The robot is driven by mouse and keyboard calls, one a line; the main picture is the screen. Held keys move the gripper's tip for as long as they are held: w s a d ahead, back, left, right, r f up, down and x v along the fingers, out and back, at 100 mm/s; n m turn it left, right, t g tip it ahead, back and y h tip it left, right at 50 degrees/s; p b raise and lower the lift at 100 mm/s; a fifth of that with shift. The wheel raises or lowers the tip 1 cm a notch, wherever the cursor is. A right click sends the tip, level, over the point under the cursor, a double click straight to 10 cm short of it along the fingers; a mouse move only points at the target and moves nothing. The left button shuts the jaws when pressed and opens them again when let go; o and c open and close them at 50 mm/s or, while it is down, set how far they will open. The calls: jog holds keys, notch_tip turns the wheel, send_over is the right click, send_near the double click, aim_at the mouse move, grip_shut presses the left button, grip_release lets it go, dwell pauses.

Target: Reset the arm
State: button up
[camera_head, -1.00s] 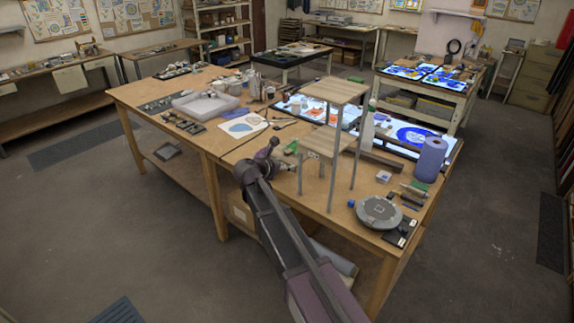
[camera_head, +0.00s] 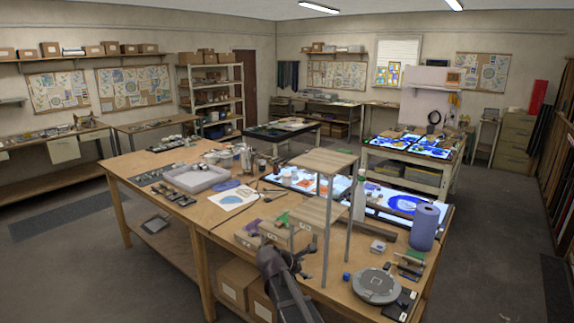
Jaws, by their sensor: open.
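My arm rises from the bottom of the head view, and my gripper (camera_head: 308,246) is at its dark end, small and partly hidden by the arm's own links. It is open, and I see nothing held in it. It is by the front edge of the large wooden worktable (camera_head: 165,182), close to the legs of a small wooden stand (camera_head: 328,161) with two shelves. I cannot tell whether it touches the stand or the small boxes behind it.
A round grey turntable (camera_head: 376,285) and a purple roll (camera_head: 425,227) stand on the right of the table. Cardboard boxes (camera_head: 238,285) sit under the table.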

jog(key=s+d+f+m+g+y+b, duration=0.2)
jog(key=s+d+f+m, duration=0.1)
jog(key=s+f+m, duration=0.2)
jog(key=s+d+f+m+g+y+b, duration=0.2)
jog(key=s+d+f+m+y+b, duration=0.1)
jog(key=s+m, duration=0.5)
jog(key=s+d+f+m+g+y+b, duration=0.2)
jog(key=s+d+f+m, duration=0.3)
jog(key=s, duration=0.5)
notch_tip(320, 180, down, 3)
jog(key=m+g+b, duration=0.1)
jog(key=m, duration=0.1)
jog(key=shift+d+m, duration=0.25)
jog(key=shift+m, duration=0.05)
jog(key=shift+r, duration=0.1)
